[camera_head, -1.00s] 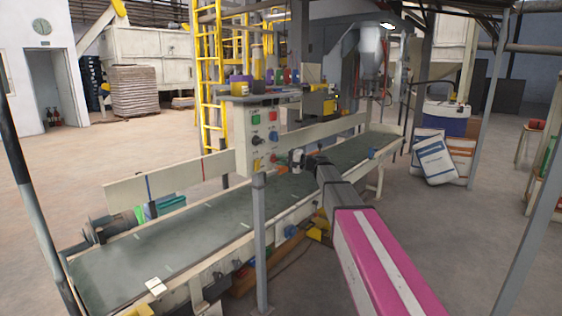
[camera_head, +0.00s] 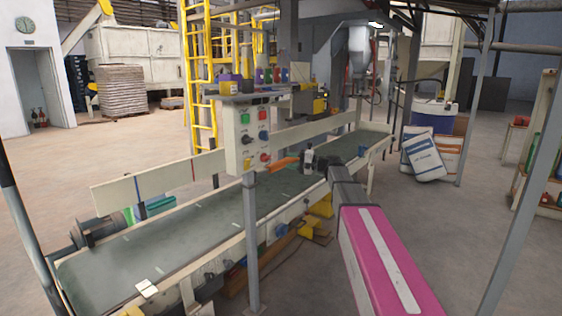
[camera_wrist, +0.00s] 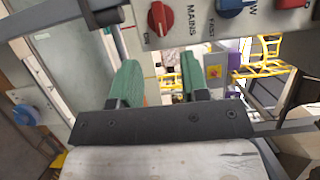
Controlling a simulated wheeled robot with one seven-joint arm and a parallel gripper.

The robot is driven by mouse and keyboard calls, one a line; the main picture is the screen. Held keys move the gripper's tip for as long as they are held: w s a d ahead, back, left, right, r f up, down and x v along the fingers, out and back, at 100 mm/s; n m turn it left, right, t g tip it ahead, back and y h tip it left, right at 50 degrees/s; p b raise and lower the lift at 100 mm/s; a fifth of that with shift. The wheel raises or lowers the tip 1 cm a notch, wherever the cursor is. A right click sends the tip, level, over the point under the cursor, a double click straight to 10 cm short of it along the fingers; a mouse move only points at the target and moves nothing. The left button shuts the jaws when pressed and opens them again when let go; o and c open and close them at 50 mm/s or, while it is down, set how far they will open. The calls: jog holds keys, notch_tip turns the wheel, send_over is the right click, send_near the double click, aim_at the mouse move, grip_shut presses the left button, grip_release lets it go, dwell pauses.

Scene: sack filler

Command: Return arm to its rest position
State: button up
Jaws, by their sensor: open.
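My arm (camera_head: 380,255), with a magenta and white cover, reaches from the lower right toward the conveyor (camera_head: 160,245). Its dark forearm end lies over the belt's right half. In the wrist view my gripper (camera_wrist: 160,72) has two green-padded fingers standing well apart, with nothing held between them. The control panel (camera_wrist: 222,22) with a red and a blue knob and the word MAINS hangs close beyond the fingertips. It also shows in the head view (camera_head: 236,150), left of my arm's end. Fine detail of the gripper in the head view is too small to tell.
A grey post (camera_head: 251,250) stands before the conveyor, left of my arm. Another post (camera_head: 515,200) stands at right. Filled sacks (camera_head: 424,158) lean beyond the conveyor's right end. A yellow ladder (camera_head: 200,90) rises behind. Open floor lies right of my arm.

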jog(key=shift+v, duration=0.9)
jog(key=s+d+f+g+h, duration=0.1)
jog(key=s+f+h, duration=0.3)
jog(key=s+f, duration=0.6)
jog(key=s+d+f+g+h, duration=0.15)
jog(key=s+f+h, duration=0.4)
jog(key=f, duration=0.85)
jog(key=s+d+f+n+g+h, duration=0.1)
jog(key=s+d+f+h, duration=0.3)
jog(key=s, duration=0.4)
jog(key=s+d+f+n+g+h, duration=0.1)
jog(key=s+d+f+n+h, duration=0.1)
jog(key=s+d+f+h, duration=0.2)
jog(key=s+d+f, duration=0.1)
jog(key=s+f, duration=0.2)
jog(key=s, duration=0.1)
jog(key=shift+s+d+f, duration=0.15)
jog(key=shift+d+f, duration=0.05)
jog(key=shift+d, duration=0.2)
jog(key=shift+g, duration=0.25)
